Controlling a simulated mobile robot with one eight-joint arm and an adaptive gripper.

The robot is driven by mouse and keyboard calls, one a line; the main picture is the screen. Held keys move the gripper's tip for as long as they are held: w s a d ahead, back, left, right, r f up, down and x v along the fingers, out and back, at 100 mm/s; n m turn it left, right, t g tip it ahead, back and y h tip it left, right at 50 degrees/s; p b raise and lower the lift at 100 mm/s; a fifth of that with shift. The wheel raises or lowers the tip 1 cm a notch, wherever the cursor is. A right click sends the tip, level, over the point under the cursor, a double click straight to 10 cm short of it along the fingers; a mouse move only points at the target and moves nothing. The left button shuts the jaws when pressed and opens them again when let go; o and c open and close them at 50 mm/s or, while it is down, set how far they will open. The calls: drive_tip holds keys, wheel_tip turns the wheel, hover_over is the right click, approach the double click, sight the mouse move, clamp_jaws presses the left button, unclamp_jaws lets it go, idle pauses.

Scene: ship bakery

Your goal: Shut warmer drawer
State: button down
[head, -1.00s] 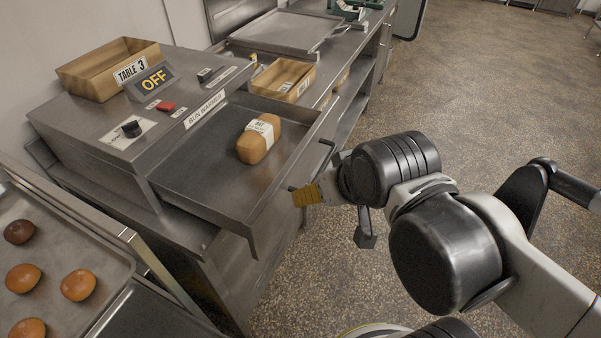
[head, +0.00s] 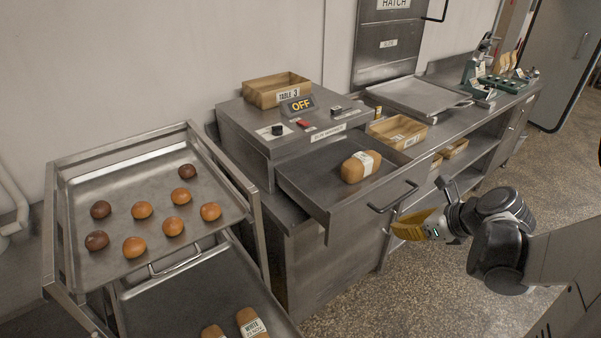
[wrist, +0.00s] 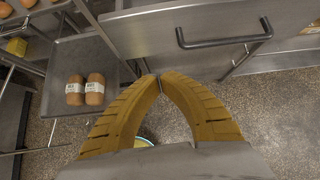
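The bun warmer (head: 290,122) is a steel unit on the counter with an OFF sign on top. Its drawer (head: 318,183) is pulled out and holds one wrapped loaf (head: 360,167). The drawer's dark bar handle (head: 393,197) is on its front; in the wrist view the handle (wrist: 224,42) shows ahead of the fingers, to the right. My gripper (head: 392,229) is in front of the drawer, below the handle and apart from it. In the wrist view its yellow fingers (wrist: 157,80) meet at the tips with nothing between them.
A rack at left carries a tray of buns (head: 150,207) and a lower tray with two wrapped loaves (head: 235,328). Wooden boxes (head: 398,131) and a flat steel tray (head: 418,97) sit right of the warmer. Speckled floor is free in front.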

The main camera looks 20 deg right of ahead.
drive_tip(key=b, duration=0.5)
approach(356, 221)
drive_tip(key=shift+m, duration=0.3)
drive_tip(key=x, duration=0.6)
drive_tip(key=shift+s+f, duration=0.2)
drive_tip(key=shift+s, duration=0.15)
drive_tip(key=shift+w+r, duration=0.1)
drive_tip(key=shift+w, duration=0.35)
drive_tip(key=shift+a, duration=0.1)
drive_tip(key=w+a, duration=0.3)
drive_tip(key=w, duration=0.6)
drive_tip(key=w+a, duration=0.3)
drive_tip(key=w, duration=0.6)
drive_tip(key=w+a, duration=0.3)
drive_tip(key=w, duration=0.6)
drive_tip(key=shift+a, duration=0.4)
